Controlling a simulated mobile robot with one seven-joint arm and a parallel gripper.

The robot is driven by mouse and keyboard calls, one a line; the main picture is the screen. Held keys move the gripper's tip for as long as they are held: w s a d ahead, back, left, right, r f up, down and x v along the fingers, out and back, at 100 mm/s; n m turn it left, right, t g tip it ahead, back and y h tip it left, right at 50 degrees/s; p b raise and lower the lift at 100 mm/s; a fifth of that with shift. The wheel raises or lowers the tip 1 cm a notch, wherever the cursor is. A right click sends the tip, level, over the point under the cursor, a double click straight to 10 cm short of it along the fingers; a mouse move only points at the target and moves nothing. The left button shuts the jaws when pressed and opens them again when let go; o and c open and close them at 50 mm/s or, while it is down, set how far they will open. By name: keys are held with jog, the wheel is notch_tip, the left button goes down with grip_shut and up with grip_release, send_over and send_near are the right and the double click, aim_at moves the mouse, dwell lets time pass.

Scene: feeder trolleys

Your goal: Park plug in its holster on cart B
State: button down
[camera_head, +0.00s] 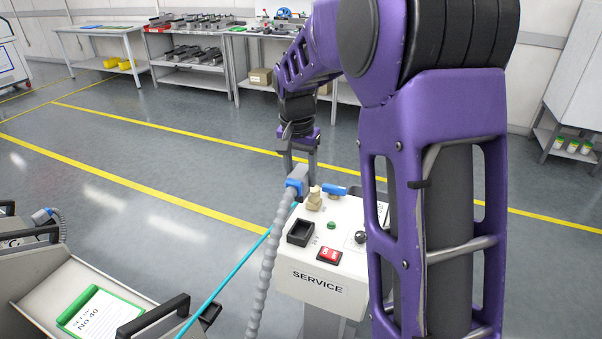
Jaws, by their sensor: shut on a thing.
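A blue plug (296,184) with a thick grey corrugated cable (267,275) hangs in my gripper (302,176). My gripper points down and is shut on the plug, above the back left of a white box marked SERVICE (318,282). The cable drops from the plug past the box's left side. Whether the plug touches the box cannot be told. A cart (40,283) stands at the lower left, with a green-edged card (97,313) and black handles. I see no letter B on it and cannot make out a holster.
The SERVICE box carries a brass fitting (314,201), a black square recess (300,232) and a red switch (329,254). A teal line (228,277) runs down left. Open floor lies behind; workbenches stand beyond.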

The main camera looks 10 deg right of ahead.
jog(key=w+a+f+n+y+b, duration=0.1)
jog(key=w+a+f+n, duration=0.2)
jog(key=a+f+n, duration=0.55)
jog(key=w+a+f+n+y+b, duration=0.1)
jog(key=w+a+f+n, duration=0.3)
jog(key=a+f+n, duration=0.45)
jog(key=shift+s+a+f+n+g+b, duration=0.5)
jog(key=shift+a+f+n, duration=2.2)
jog(key=shift+f, duration=2.15)
jog(key=shift+s+a+f+n+g+b, duration=0.5)
jog(key=shift+a+f+n, duration=1.25)
jog(key=shift+f+n, duration=2.5)
jog(key=shift+s+a+f+n+g+b, duration=0.2)
jog(key=shift+s+a+f+n+b, duration=0.6)
jog(key=shift+a+f+n, duration=3.1)
jog(key=shift+s+d+f+m, duration=0.1)
jog(key=shift+d+f+m, duration=0.4)
jog(key=shift+f, duration=0.4)
jog(key=shift+w+d+f+m, duration=0.1)
jog(key=shift+d+f+m, duration=0.4)
jog(key=shift+f, duration=0.4)
jog(key=shift+s+d+f+m, duration=0.1)
jog(key=shift+d+f+m, duration=0.25)
jog(key=shift+d+f, duration=0.4)
jog(key=shift+c, duration=0.8)
grip_release()
jog(key=shift+a+f, duration=0.1)
jog(key=shift+f, duration=0.05)
